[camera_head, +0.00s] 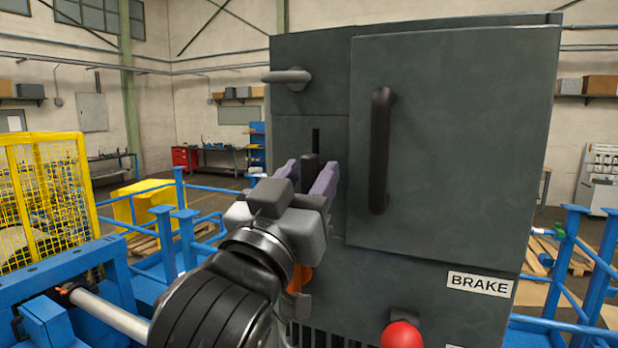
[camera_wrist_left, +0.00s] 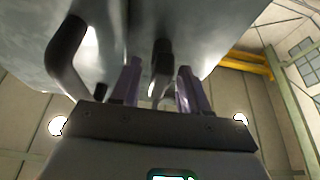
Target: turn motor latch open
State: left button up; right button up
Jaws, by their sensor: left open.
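A dark grey cabinet (camera_head: 450,150) fills the right and middle of the head view. On its left part a black lever (camera_head: 311,160) stands out below a narrow vertical slot. A grey lever handle (camera_head: 287,77) sits higher up, lying level. No label marks which one is the motor latch. My left gripper (camera_head: 311,174) is open, its purple fingers on either side of the black lever. In the left wrist view the dark lever (camera_wrist_left: 161,65) shows between the fingers (camera_wrist_left: 158,92). Contact cannot be told. My right gripper is not in view.
A long black door handle (camera_head: 380,150) stands out right of my left gripper. A red knob (camera_head: 401,335) and a BRAKE label (camera_head: 480,284) are low on the cabinet. A yellow mesh guard (camera_head: 45,190) and blue rails (camera_head: 190,250) are at the left.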

pick_arm(q)
jog(key=b+v, duration=0.2)
jog(key=v, duration=0.8)
jog(key=shift+b, duration=0.35)
jog(key=shift+f, duration=0.1)
